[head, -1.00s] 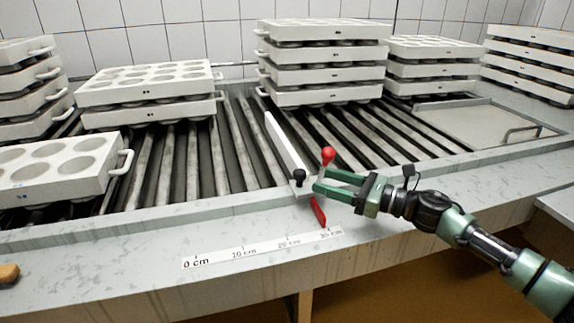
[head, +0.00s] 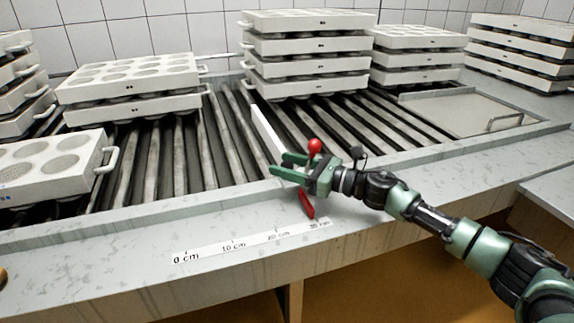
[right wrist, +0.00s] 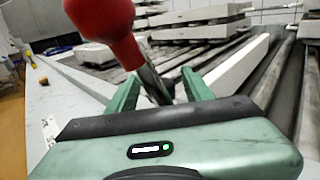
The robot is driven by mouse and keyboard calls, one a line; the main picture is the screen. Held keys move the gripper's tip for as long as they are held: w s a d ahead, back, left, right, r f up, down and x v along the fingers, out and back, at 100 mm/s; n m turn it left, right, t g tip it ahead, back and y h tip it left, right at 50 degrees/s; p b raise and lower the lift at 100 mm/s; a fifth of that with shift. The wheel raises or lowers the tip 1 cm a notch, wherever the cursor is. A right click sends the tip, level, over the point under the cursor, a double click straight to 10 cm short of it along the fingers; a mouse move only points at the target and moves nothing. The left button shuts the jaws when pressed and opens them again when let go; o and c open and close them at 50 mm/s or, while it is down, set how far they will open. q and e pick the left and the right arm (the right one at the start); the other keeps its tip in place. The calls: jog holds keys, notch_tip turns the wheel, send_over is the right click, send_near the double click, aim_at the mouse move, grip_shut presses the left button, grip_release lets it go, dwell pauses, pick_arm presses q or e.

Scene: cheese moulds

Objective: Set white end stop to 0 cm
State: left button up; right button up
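The white end stop (head: 265,134) is a long upright white bar across the rollers; it also shows in the right wrist view (right wrist: 236,66). Its red pointer (head: 307,205) hangs over the front ledge near the 30 cm end of the white scale (head: 250,241), whose 0 cm mark is at the left. A lever with a red ball knob (head: 314,146) stands by my right gripper (head: 278,164) and looms large in the right wrist view (right wrist: 102,25). My right gripper is open, its fingers at the stop's front end. The black knob there is hidden in the head view. My left gripper is out of view.
Stacks of white cheese moulds (head: 308,50) stand on the rollers at the back, with more moulds (head: 133,105) at the left. The rollers (head: 190,155) left of the stop are clear up to these moulds. The front ledge is mostly bare.

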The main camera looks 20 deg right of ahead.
grip_shut()
dwell(1.2)
